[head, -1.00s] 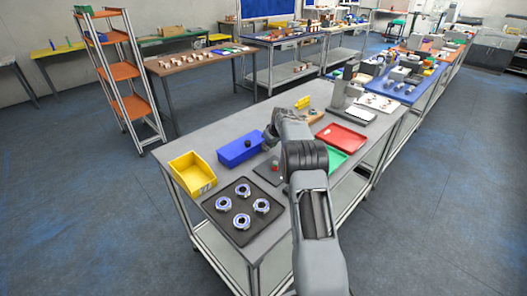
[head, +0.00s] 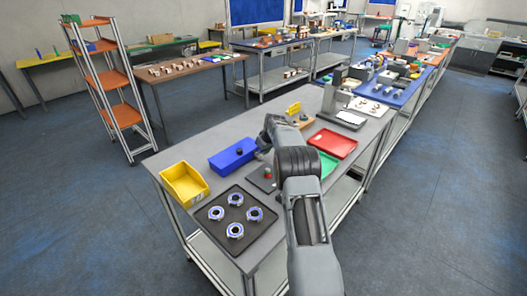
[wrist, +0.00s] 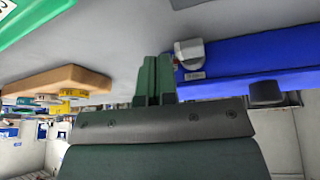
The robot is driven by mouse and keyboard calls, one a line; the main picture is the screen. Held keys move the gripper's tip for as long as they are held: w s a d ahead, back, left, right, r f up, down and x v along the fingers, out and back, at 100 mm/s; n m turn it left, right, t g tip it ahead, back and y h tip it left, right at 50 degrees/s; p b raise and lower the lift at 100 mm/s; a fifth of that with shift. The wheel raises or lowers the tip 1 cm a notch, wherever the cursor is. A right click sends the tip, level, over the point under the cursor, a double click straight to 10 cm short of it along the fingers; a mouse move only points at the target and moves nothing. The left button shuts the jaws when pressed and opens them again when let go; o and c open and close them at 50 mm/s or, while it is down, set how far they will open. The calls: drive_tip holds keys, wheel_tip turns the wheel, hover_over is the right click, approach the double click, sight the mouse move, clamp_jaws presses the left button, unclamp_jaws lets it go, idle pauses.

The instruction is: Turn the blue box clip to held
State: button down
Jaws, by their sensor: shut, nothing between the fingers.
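The blue box (head: 233,156) lies on the grey table with a black knob on its top. In the wrist view the blue box (wrist: 235,72) fills the right side, with its black knob (wrist: 266,94) lower right. A small grey-white clip (wrist: 190,55) sits at the box's left end. My gripper (wrist: 156,68) shows its green fingers together and empty, just left of the clip; I cannot tell whether they touch it. In the head view my gripper (head: 262,153) is by the box's right end, partly hidden by my arm.
A yellow bin (head: 184,184) and a black tray (head: 213,240) with several ring parts stand at the front. A red tray (head: 334,143) and a green tray (head: 327,164) lie right of my arm. A wooden block (wrist: 60,82) shows in the wrist view.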

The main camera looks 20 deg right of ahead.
drive_tip(key=shift+a+r+p, duration=0.25)
drive_tip(key=shift+r+p, duration=0.15)
drive_tip(key=shift+r, duration=0.55)
wheel_tip(320, 180, up, 3)
drive_tip(key=shift+d+f+p, duration=0.1)
drive_tip(key=shift+p, duration=0.95)
drive_tip(key=d+r, duration=0.4)
drive_tip(key=d, duration=0.5)
drive_tip(key=shift+s+r, duration=0.25)
drive_tip(key=shift+r, duration=0.05)
